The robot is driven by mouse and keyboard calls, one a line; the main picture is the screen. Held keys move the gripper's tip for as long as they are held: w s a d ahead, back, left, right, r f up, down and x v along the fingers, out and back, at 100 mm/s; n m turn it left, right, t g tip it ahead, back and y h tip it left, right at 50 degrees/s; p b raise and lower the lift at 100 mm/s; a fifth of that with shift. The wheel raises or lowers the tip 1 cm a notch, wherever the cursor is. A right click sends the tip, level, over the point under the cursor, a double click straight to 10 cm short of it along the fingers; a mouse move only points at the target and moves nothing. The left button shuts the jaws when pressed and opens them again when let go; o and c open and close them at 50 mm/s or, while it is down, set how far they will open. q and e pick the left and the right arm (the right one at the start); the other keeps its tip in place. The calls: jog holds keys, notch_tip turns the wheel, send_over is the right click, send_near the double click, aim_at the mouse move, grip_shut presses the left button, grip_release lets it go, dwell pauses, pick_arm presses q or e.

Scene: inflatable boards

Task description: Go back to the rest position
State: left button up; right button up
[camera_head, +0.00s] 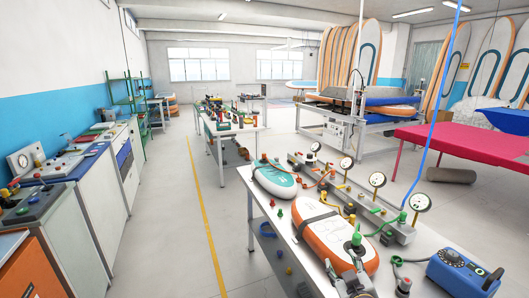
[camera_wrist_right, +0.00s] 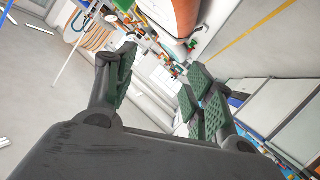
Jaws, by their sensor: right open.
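My right gripper (camera_head: 346,262) shows at the bottom of the head view, in front of the orange and white board in the picture. In the right wrist view the right gripper (camera_wrist_right: 160,75) has its two green-padded fingers spread apart, with nothing between them. It is open and empty. My left gripper is not in view.
A white table (camera_head: 262,197) carries an orange-edged board (camera_head: 318,228), a teal board (camera_head: 274,178), a gauge manifold (camera_head: 345,192) and a blue pump (camera_head: 462,272). Cabinets (camera_head: 95,190) line the left wall. The floor around the yellow line (camera_head: 205,220) is clear.

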jog(key=s+f+m+g+y, duration=0.1)
jog(key=s+f+m+g, duration=0.1)
jog(key=s+f+g, duration=1.35)
jog(key=s+f+t, duration=0.1)
jog(key=s+f, duration=0.2)
jog(key=f, duration=0.9)
jog(key=s+f+t, duration=0.1)
jog(key=s+f, duration=0.1)
jog(key=f, duration=0.9)
jog(key=s+f+t, duration=0.1)
jog(key=s+f, duration=0.2)
jog(key=f, duration=0.9)
jog(key=s+d+f, duration=0.3)
jog(key=s+f, duration=0.6)
jog(key=s, duration=0.2)
jog(key=s+d+f+g, duration=0.1)
jog(key=s+d+f, duration=0.2)
jog(key=s+f, duration=0.7)
jog(key=shift+s+f, duration=0.25)
jog(key=shift+s, duration=0.1)
